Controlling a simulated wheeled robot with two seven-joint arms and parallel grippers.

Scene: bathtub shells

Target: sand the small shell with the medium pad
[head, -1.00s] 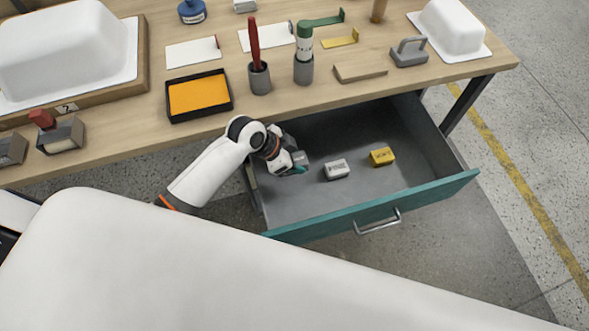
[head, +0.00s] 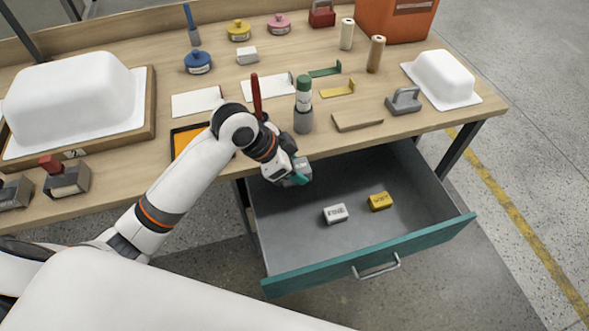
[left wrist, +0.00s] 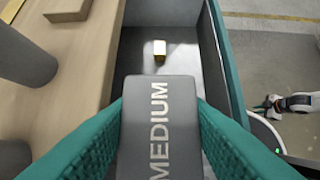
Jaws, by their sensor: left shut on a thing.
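My left gripper (head: 300,174) is shut on the grey medium pad. The pad (left wrist: 160,130) fills the middle of the left wrist view, with "MEDIUM" lettered on it, between the two teal fingers. The gripper holds it above the left back part of the open drawer (head: 290,245), close to the table's front edge. The small white shell (head: 443,75) sits on its white flange at the right end of the table, well apart from the gripper.
A white pad (head: 335,213) and a yellow pad (head: 380,201) lie in the drawer. A large white shell (head: 70,95) stands at the left. A grey handled block (head: 404,101), a wooden strip (head: 357,121) and a green-topped tube in a grey cup (head: 303,115) stand between gripper and small shell.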

